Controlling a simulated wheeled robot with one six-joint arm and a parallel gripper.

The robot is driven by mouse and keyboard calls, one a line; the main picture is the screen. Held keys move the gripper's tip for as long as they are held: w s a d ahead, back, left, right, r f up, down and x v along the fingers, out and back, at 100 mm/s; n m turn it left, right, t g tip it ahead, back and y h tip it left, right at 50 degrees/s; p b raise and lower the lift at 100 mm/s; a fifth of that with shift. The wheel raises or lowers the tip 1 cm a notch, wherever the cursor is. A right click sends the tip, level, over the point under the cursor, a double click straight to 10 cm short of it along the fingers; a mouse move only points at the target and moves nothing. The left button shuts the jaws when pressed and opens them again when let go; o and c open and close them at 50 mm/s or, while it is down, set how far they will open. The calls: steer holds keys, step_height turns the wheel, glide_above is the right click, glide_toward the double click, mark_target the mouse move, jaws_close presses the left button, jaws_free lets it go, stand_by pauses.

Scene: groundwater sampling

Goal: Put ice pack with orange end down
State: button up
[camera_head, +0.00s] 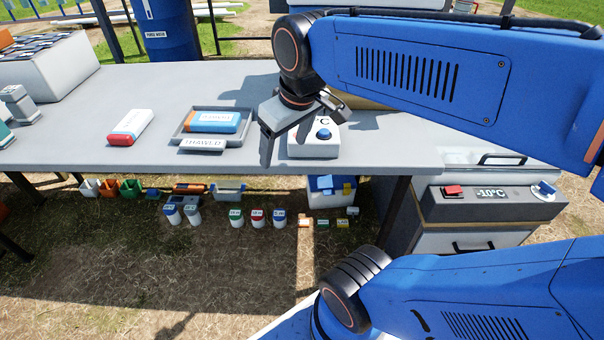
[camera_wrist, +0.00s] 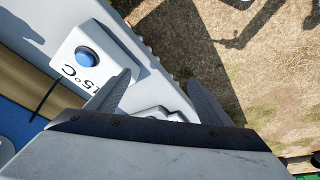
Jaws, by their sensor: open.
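The ice pack with orange end (camera_head: 212,122) lies flat in a grey tray (camera_head: 243,137) marked with what looks like "THAWED". It has a blue and white body, and its orange end faces left. My gripper (camera_head: 284,142) is open and empty, to the right of the tray near the table's front edge. It also shows in the wrist view (camera_wrist: 158,77), its fingers spread over the table edge. The ice pack and tray do not show in the wrist view.
A red-ended pack (camera_head: 130,127) lies left of the tray. A white box with a blue button (camera_head: 323,135), also in the wrist view (camera_wrist: 88,57), stands beside my gripper. A freezer marked -10°C (camera_head: 490,205) is at right. Table space behind the tray is clear.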

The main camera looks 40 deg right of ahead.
steer(key=s+f+m+t, duration=0.1)
steer(key=s+f+m, duration=0.1)
steer(key=s+f, duration=0.3)
steer(key=shift+s+d, duration=0.25)
steer(key=shift+d, duration=0.1)
